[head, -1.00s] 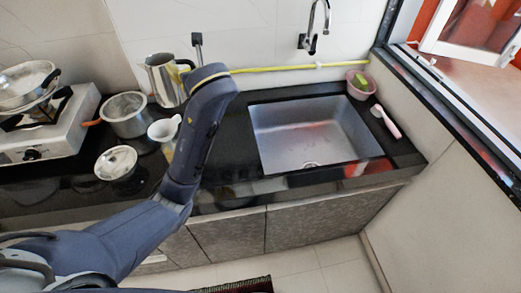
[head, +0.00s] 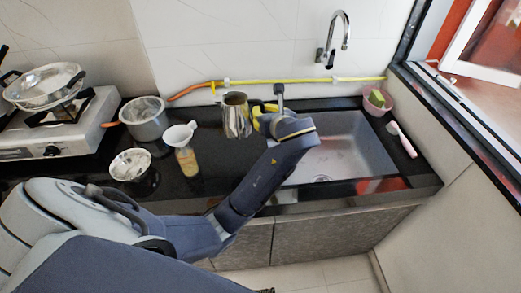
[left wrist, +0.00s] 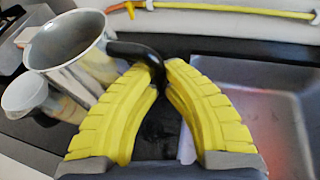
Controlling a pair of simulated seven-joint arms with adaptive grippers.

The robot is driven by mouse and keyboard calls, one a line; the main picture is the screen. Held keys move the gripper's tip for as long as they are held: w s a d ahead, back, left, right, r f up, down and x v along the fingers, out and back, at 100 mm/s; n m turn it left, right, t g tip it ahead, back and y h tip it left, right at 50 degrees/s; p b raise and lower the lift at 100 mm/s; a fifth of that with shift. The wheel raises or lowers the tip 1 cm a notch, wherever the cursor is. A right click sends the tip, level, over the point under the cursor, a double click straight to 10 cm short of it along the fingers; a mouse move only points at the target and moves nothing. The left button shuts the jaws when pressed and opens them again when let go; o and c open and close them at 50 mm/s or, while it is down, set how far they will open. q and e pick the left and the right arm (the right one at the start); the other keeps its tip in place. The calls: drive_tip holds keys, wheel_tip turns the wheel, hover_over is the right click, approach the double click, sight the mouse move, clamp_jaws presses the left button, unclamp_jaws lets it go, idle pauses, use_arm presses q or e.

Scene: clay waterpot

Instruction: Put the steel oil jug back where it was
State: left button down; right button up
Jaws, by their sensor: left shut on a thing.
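The steel oil jug (head: 236,116) is a shiny, open-topped metal jug with a dark handle. In the head view it is near the back of the counter, just left of the sink. My left gripper (head: 262,112) is at its right side. In the left wrist view the yellow fingers of my left gripper (left wrist: 159,78) are shut on the black handle, and the steel jug (left wrist: 72,45) shows at upper left. It looks roughly upright; whether its base touches the counter I cannot tell. My right gripper is not in view.
Left of the jug stand a jar (head: 187,161) with a white funnel-like top (head: 180,134), a steel pot (head: 144,122) and a metal bowl (head: 131,168). The sink (head: 345,150) is at right. A yellow-orange hose (head: 325,81) runs along the wall. Black counter between jar and sink is clear.

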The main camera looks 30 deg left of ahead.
use_arm(q)
wheel_tip(320, 180, down, 16)
drive_tip(key=shift+r, duration=0.25)
idle(0.5)
drive_tip(key=shift+f, duration=0.15)
drive_tip(key=c, duration=1.5)
unclamp_jaws()
drive_tip(key=shift+c, duration=0.2)
drive_tip(key=v, duration=1.2)
